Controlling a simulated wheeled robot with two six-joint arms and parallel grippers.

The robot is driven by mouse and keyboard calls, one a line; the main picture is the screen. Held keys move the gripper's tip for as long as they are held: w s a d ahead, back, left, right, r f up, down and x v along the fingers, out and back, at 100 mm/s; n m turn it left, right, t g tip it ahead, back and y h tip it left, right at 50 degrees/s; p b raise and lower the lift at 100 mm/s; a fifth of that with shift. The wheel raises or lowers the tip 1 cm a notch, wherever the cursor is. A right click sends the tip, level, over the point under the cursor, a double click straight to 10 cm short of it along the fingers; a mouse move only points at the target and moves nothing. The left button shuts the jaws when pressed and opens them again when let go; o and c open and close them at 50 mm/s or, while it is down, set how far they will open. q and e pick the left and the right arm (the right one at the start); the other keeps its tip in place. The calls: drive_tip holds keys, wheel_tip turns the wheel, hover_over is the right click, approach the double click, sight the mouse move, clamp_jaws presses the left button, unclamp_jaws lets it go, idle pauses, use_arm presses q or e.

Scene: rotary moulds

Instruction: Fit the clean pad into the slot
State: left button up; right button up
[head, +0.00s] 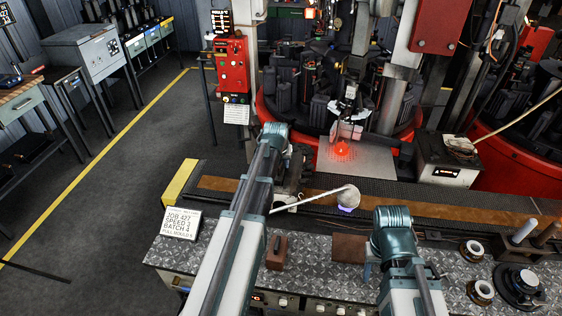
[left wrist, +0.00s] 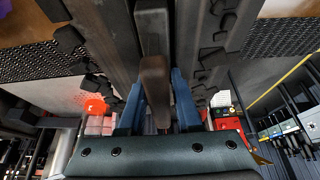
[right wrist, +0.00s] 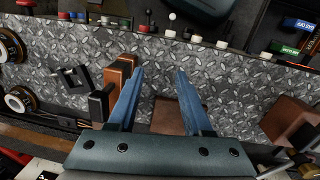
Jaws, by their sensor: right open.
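My left gripper (left wrist: 158,85) has a dark brown block, likely a pad, between its blue fingers, which sit close against both sides. The block (left wrist: 155,72) points into a gap between dark grey rails (left wrist: 205,50); how deep it sits I cannot tell. In the head view, my left wrist hides the fingers. My right gripper (right wrist: 156,72) is open and empty above the patterned metal bench, over a flat brown square (right wrist: 178,117). An orange-brown block (right wrist: 120,75) with a dark end is beside its left finger. Another brown block (head: 277,251) stands on the bench. Which pad is clean I cannot tell.
A ladle (head: 343,198) with a long handle lies near the conveyor (head: 440,207). A sign (head: 181,223) stands at the bench's left end. Rings and posts (head: 518,283) crowd its right end. A glowing red piece (head: 341,149) sits by the red rotary machine.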

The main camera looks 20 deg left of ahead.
use_arm(q)
drive_tip(key=shift+s+d+r+g+p, duration=0.35)
drive_tip(key=shift+s+r+p, duration=0.4)
drive_tip(key=shift+p, duration=0.4)
drive_tip(key=s+d+r+t+p, duration=0.1)
drive_tip(key=s+r+p, duration=0.4)
drive_tip(key=r+p, duration=0.5)
drive_tip(key=shift+r, duration=0.4)
use_arm(e)
wheel_tip(320, 180, up, 12)
drive_tip(key=shift+w, duration=0.25)
use_arm(q)
drive_tip(key=shift+w, duration=0.1)
use_arm(e)
drive_tip(key=shift+a, duration=0.1)
